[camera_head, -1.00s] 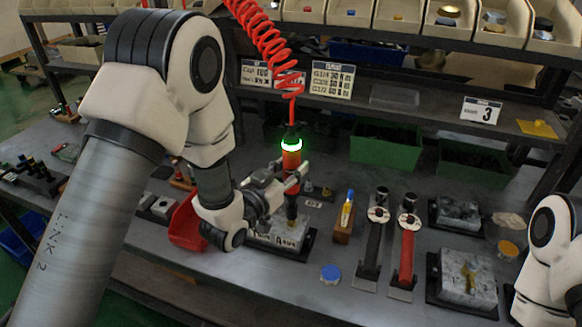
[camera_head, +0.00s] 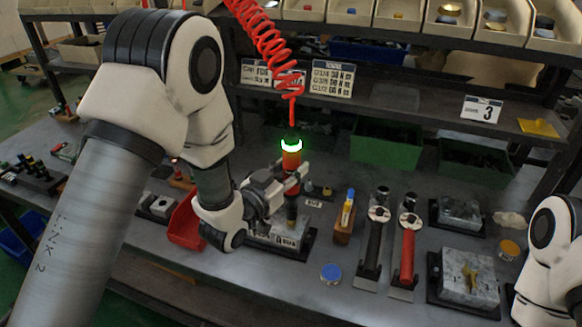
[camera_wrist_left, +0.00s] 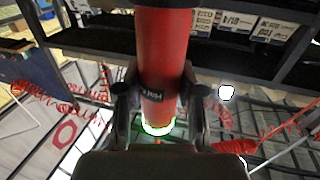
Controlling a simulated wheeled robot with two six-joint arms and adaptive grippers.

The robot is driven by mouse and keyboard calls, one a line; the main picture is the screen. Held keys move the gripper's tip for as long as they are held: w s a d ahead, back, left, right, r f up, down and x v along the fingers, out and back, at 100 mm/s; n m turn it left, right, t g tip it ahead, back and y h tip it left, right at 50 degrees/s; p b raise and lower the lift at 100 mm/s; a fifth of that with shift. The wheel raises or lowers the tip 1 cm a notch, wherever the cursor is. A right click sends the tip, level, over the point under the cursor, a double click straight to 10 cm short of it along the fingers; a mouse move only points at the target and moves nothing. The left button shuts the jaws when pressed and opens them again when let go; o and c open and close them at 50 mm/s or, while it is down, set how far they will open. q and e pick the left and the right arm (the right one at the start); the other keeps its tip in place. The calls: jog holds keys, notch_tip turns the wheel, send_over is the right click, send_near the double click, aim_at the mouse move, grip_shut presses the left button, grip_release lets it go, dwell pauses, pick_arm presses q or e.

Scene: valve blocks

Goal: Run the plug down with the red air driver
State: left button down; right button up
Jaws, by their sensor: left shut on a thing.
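The red air driver (camera_head: 291,163) hangs upright on a coiled red hose (camera_head: 262,40) in the head view. A ring near its top glows green. My left gripper (camera_head: 296,180) is shut around its red body, which also fills the middle of the left wrist view (camera_wrist_left: 163,60). The driver's dark lower end points down at a metal valve block (camera_head: 268,238) on a dark base. The plug is hidden under the driver, and I cannot tell whether the tip touches it. My right arm shows at the right edge; its gripper is out of view.
A red bin (camera_head: 186,226) stands left of the block. To the right are a wooden holder (camera_head: 343,232), a black-handled wrench (camera_head: 373,245), a red-handled wrench (camera_head: 407,255) and another block (camera_head: 468,278). A blue cap (camera_head: 331,272) lies in front. Green bins (camera_head: 385,152) stand behind.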

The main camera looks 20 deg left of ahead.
aim_at(287, 150)
pick_arm(q)
jog(key=shift+f+b, duration=0.75)
jog(key=shift+f, duration=0.05)
jog(key=shift+s+f+b, duration=0.1)
jog(key=shift+f+b, duration=0.3)
jog(key=shift+b, duration=0.1)
dwell(2.6)
jog(key=shift+r, duration=0.15)
jog(key=shift+r+p, duration=0.3)
jog(key=shift+r, duration=0.05)
notch_tip(287, 150, up, 7)
jog(key=p, duration=0.4)
jog(key=shift+p, duration=0.35)
jog(key=shift+f, duration=0.1)
dwell(0.5)
